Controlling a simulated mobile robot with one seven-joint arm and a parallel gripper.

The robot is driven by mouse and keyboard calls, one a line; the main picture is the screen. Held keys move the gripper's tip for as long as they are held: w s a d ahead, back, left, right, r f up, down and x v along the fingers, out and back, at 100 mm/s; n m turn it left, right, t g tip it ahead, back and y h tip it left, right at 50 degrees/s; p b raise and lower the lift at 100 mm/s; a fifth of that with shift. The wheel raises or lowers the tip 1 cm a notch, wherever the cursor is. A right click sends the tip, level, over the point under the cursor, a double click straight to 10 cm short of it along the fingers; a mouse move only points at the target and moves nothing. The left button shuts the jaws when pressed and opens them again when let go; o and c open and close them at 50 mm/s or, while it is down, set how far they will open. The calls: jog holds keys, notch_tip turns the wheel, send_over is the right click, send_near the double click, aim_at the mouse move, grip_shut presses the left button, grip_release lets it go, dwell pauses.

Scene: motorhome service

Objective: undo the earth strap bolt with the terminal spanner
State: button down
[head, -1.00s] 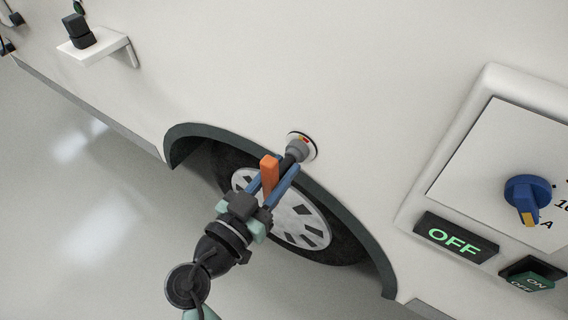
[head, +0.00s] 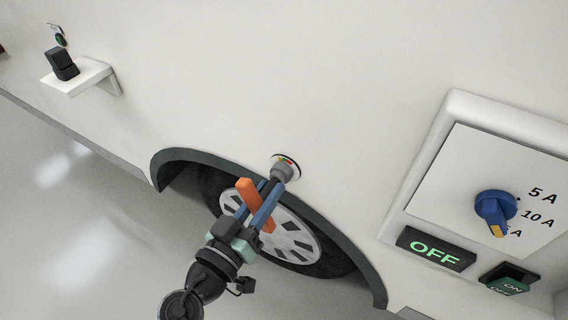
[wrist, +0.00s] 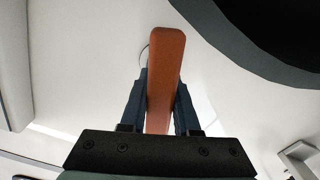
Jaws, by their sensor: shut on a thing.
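The terminal spanner appears as a tool with an orange handle (head: 247,194) and a grey round head (head: 283,172). My gripper (head: 270,187) is shut on it, with a blue finger on either side of the handle. The grey head is at a round recess (head: 291,160) in the white vehicle wall above the wheel arch; red and yellow bits show at the recess rim. The head covers most of the recess, so I cannot see the earth strap bolt or tell whether the head sits on it. In the wrist view, the orange handle (wrist: 166,75) stands between the dark fingers and hides the head.
At right are a panel with a blue dial (head: 494,207), a lit OFF sign (head: 436,248) and a green switch (head: 508,285). A white shelf (head: 85,78) holds a black block (head: 62,64).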

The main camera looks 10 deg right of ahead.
jog(key=shift+n, duration=0.3)
jog(key=shift+n+p, duration=0.7)
jog(key=shift+n, duration=0.4)
jog(key=shift+r+n+p, duration=0.15)
jog(key=shift+n+p, duration=0.5)
jog(key=shift+n, duration=0.35)
jog(key=shift+n, duration=0.4)
jog(key=shift+n+p, duration=0.8)
jog(key=shift+n, duration=0.2)
